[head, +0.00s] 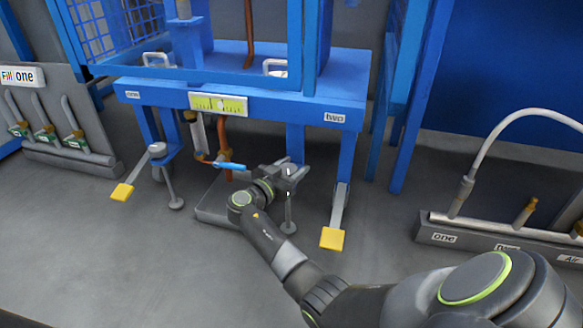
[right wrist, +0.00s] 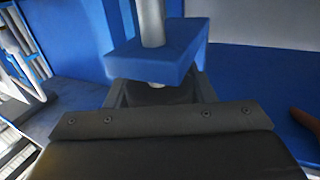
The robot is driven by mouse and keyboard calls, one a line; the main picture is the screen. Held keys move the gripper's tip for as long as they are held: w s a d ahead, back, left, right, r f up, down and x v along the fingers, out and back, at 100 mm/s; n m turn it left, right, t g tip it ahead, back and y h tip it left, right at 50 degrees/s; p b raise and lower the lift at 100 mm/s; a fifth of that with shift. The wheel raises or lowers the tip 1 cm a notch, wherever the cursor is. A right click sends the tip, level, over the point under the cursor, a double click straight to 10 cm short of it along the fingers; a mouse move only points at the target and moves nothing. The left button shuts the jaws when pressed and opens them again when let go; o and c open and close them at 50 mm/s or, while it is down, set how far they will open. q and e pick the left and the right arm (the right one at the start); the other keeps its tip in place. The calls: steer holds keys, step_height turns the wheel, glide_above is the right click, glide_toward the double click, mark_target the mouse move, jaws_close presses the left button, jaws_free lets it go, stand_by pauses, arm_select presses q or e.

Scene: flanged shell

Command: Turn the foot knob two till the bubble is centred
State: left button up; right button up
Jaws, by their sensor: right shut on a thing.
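My right gripper (head: 290,172) is at the foot under the label "two" (head: 334,118), shut on foot knob two. In the right wrist view the dark knob (right wrist: 155,94) sits between the fingers, beside a blue bracket (right wrist: 155,55) with a pale rod through it. The gripper hides most of the knob in the head view; the foot's round pad (head: 288,227) shows below on the floor. The yellow-green level (head: 218,104) is on the blue beam. Its bubble is too small to place exactly. My left gripper is out of view.
Foot knob one (head: 156,149) is at the left foot. Yellow pedals stick out at left (head: 122,191) and right (head: 332,238). A copper pipe with a blue lever (head: 229,166) hangs just left of my gripper. A hose rack (head: 500,232) stands at right. The front floor is open.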

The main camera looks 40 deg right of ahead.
steer(key=shift+s+a+f, duration=0.1)
steer(key=shift+f, duration=0.1)
stand_by(0.3)
steer(key=o, duration=0.9)
steer(key=shift+o, duration=0.4)
steer(key=shift+r, duration=0.1)
